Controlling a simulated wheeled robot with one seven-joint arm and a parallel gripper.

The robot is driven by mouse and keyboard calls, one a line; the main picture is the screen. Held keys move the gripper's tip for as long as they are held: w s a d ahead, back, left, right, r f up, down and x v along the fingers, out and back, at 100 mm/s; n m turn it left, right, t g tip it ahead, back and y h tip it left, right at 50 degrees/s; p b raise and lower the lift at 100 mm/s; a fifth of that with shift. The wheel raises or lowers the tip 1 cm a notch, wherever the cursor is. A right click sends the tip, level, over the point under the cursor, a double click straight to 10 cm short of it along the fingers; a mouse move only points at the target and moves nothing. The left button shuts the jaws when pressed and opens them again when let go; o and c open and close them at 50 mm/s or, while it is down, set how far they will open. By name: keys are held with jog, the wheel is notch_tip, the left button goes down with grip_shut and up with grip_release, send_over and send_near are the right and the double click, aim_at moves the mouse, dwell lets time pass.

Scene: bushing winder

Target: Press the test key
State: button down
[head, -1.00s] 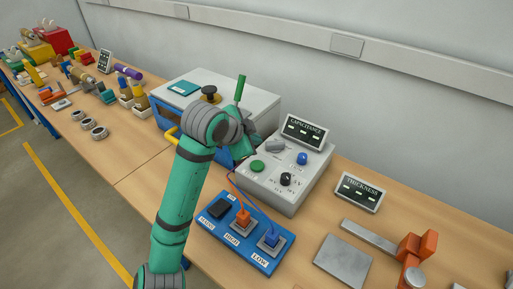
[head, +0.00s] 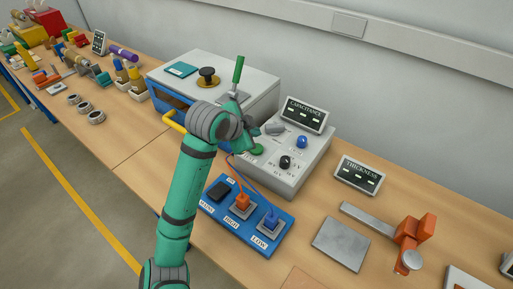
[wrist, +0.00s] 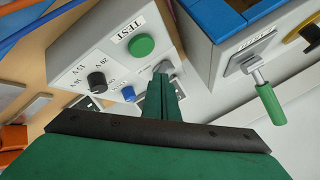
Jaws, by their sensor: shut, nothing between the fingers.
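The test key is a round green button (wrist: 141,45) beside a TEST label on the grey capacitance unit (head: 290,176). In the head view the green button (head: 257,150) is partly visible just beside my arm's wrist. My gripper (wrist: 161,84) is shut and empty. In the wrist view its fingertips appear below the button and over a grey knob (wrist: 165,67). The fingertips look apart from the button; their height above the panel is hard to tell. In the head view my arm hides part of the unit's left side.
A black knob (head: 285,162) and a blue button (head: 302,142) share the panel. The capacitance display (head: 304,114) stands behind. A lever with a green handle (head: 238,69) rises from the cabinet at left. A blue board (head: 234,226) with wired plugs lies in front.

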aim_at(255, 150)
jog(key=shift+f, duration=1.9)
jog(key=shift+w, duration=0.1)
jog(key=shift+a, duration=0.1)
jog(key=shift+f, duration=0.15)
dwell(0.3)
jog(key=shift+f, duration=0.3)
